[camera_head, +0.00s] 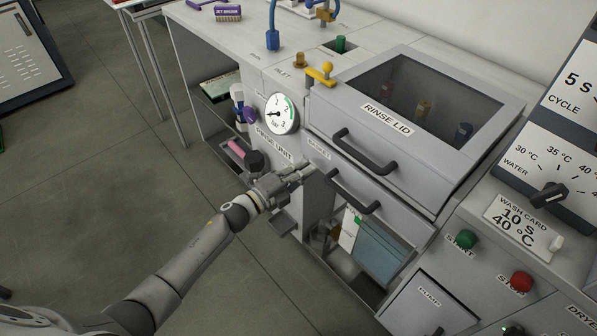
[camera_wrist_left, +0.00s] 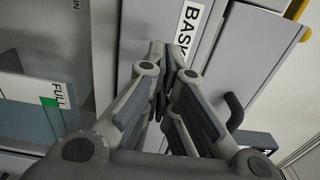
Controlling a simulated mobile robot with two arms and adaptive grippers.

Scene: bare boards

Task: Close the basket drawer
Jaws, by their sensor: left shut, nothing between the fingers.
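The basket drawer (camera_head: 385,208) is a light grey front with a dark bar handle (camera_head: 355,193), below the rinse lid. Its label begins "BASK" (camera_wrist_left: 187,25) in the left wrist view. My left gripper (camera_head: 308,172) is shut and empty, its fingertips at the label end of the drawer front, left of the handle. In the left wrist view the closed fingers (camera_wrist_left: 165,60) lie over the front beside the label. I cannot tell whether they touch it. How far the drawer stands out is hard to judge. My right gripper is not in view.
The rinse lid (camera_head: 400,130) is down, its own dark handle (camera_head: 363,150) just above the drawer. A pressure gauge (camera_head: 281,113) stands left. Below the drawer is an open bay with a blue-grey container (camera_head: 380,245). Start (camera_head: 467,238) and stop (camera_head: 521,281) buttons are at right. Floor at left is clear.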

